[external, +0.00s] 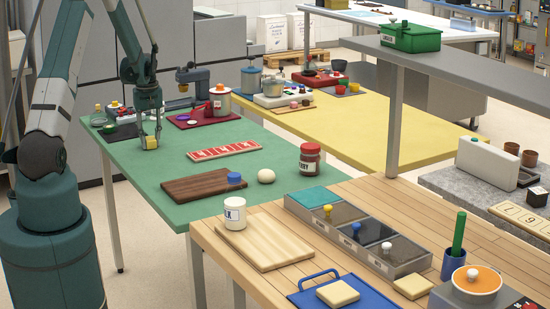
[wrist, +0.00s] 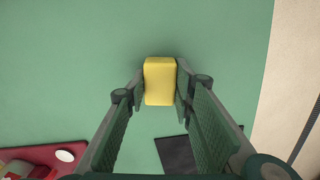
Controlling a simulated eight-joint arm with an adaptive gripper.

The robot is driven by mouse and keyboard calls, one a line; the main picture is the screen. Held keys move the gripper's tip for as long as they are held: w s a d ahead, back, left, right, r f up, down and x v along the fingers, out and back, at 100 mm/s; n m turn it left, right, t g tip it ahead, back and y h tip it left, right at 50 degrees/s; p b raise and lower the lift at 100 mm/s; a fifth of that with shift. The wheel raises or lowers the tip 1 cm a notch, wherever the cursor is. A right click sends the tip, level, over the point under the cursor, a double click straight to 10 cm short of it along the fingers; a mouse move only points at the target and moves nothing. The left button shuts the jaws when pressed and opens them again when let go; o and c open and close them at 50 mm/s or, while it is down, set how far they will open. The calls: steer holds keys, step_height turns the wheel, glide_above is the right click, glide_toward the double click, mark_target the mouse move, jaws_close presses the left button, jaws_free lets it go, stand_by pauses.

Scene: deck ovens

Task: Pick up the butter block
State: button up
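The butter block (wrist: 159,80) is a plain yellow block in the wrist view, over the green table. My gripper (wrist: 160,84) has one finger on each side of it, and both fingertips appear to press against its long sides. In the external view my gripper (external: 150,130) points down at the left part of the green table, with the yellow butter block (external: 150,143) showing between its fingers. I cannot tell whether the block rests on the table or is slightly above it.
A dark mat (wrist: 176,155) and a red tray (wrist: 70,158) lie close by. On the green table (external: 175,166) are a red lettered strip (external: 224,150), a brown board (external: 203,186), a jar (external: 309,160) and a pale ball (external: 266,176). The table's middle is mostly free.

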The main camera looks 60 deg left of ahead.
mark_target(150, 138)
steer(key=shift+r, duration=0.1)
steer(key=shift+r+p, duration=0.4)
steer(key=shift+r, duration=4.5)
